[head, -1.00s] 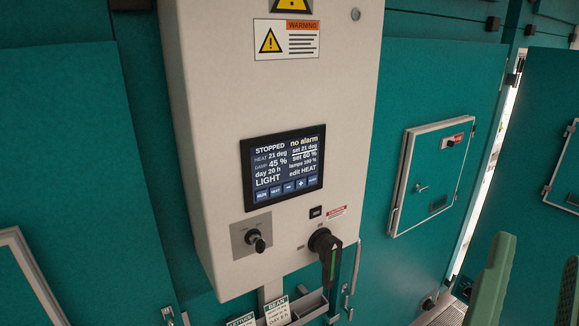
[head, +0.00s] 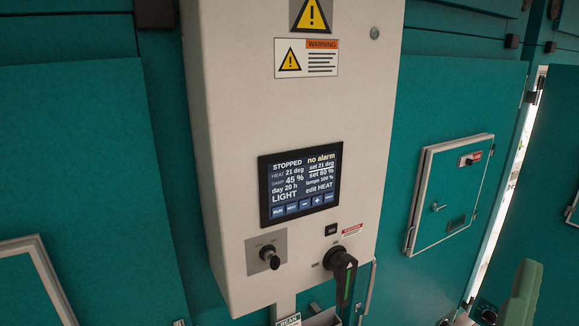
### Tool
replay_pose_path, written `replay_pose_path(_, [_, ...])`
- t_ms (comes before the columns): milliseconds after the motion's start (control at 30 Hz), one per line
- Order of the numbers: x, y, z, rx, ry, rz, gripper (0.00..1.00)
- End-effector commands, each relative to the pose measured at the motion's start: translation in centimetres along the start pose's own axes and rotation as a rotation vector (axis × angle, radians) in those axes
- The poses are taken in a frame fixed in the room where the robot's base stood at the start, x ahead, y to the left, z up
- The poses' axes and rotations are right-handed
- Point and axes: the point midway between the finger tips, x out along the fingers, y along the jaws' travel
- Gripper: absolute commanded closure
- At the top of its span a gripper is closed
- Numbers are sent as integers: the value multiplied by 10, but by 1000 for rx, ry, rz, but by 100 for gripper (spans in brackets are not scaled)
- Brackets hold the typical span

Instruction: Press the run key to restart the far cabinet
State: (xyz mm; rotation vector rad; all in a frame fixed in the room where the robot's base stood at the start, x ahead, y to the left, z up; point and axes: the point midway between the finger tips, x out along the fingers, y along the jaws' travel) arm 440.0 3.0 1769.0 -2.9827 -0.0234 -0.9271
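The cream control cabinet (head: 230,130) carries a dark touchscreen (head: 300,186). The screen reads STOPPED, no alarm, HEAT 21 deg, 45 %, day 20 h, LIGHT, set 21 deg, set 60 %, lamps 100 % and edit HEAT. A row of blue keys runs along its bottom; the leftmost is the run key (head: 278,211). My gripper (head: 524,285) shows only as a pale green finger at the lower right edge, well away from the screen. The other finger cannot be made out, so its opening is unclear.
Below the screen are a small black selector knob (head: 271,257), a small black button (head: 331,230) and a large black rotary handle (head: 342,272) sticking out. A framed hatch (head: 450,190) is on the teal wall at right. Paper tags (head: 288,321) hang beneath the cabinet.

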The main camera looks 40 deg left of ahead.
Motion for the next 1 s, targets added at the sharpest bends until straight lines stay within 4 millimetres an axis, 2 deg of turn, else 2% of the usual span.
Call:
replay_pose_path(233, [0,0,0,0,0,0,72])
replay_pose_path(367, [0,0,0,0,0,0,98])
replay_pose_path(400, [0,0,0,0,0,0,100])
replay_pose_path(1000, [0,0,0,0,0,0,100])
